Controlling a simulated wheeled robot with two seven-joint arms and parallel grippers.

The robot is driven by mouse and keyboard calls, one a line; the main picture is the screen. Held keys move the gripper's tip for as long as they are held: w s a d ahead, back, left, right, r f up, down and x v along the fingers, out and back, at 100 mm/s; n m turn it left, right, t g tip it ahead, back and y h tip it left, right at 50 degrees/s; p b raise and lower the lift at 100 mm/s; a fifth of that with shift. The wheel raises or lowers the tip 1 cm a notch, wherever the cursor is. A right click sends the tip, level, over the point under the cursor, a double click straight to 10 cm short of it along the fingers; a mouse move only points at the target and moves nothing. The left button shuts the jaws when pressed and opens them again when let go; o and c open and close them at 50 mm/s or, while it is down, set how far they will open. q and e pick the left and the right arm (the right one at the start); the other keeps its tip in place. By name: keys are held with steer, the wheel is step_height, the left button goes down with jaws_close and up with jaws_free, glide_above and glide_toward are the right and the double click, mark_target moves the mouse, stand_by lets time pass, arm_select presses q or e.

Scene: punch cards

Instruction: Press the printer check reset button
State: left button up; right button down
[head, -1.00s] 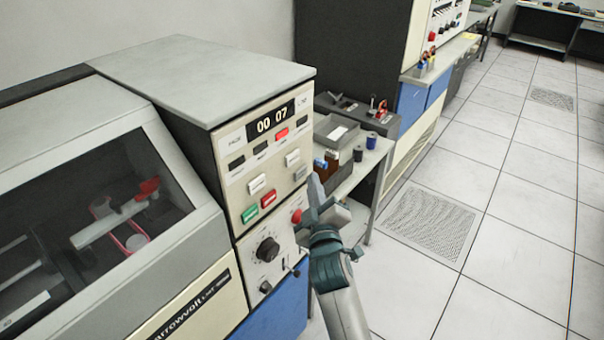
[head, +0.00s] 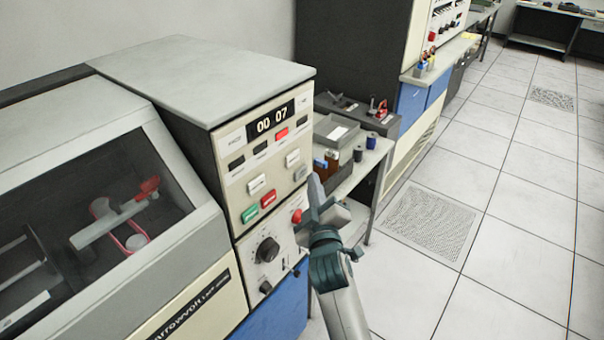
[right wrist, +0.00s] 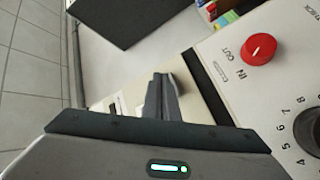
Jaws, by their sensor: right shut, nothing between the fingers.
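The printer's control panel (head: 233,190) is cream, with a counter display (head: 272,119) reading 00 07. Below it sit a lit red lamp (head: 281,133), white buttons (head: 257,184) and (head: 292,158), a green button (head: 250,214) and a red button (head: 268,201). Their labels are too small to read, so I cannot tell which is the check reset. My right gripper (head: 315,188) is shut and empty, at the panel's right edge, near a white button (head: 300,173). In the right wrist view the gripper (right wrist: 162,92) is in front of the cream panel; contact is not visible. My left gripper is not in view.
A red knob (head: 296,215) and a black dial (head: 268,249) are on the lower panel. A glass-covered carriage (head: 120,215) is at left. A side table with boxes (head: 338,131) stands behind the gripper. Open tiled floor (head: 520,225) lies to the right.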

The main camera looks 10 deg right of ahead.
steer(key=shift+w+a, duration=0.1)
steer(key=shift+w, duration=0.05)
steer(key=shift+w+a, duration=0.2)
steer(key=shift+w+a, duration=0.2)
steer(key=shift+w, duration=0.1)
stand_by(1.0)
steer(key=shift+s, duration=0.1)
stand_by(0.3)
steer(key=shift+s+d+p, duration=0.45)
steer(key=shift+s+p, duration=0.05)
steer(key=shift+s, duration=0.05)
steer(key=shift+s+d, duration=0.1)
steer(key=s+d+p, duration=0.1)
steer(key=s, duration=0.1)
steer(key=s+d+p, duration=0.1)
steer(key=d, duration=0.1)
steer(key=shift+s, duration=0.4)
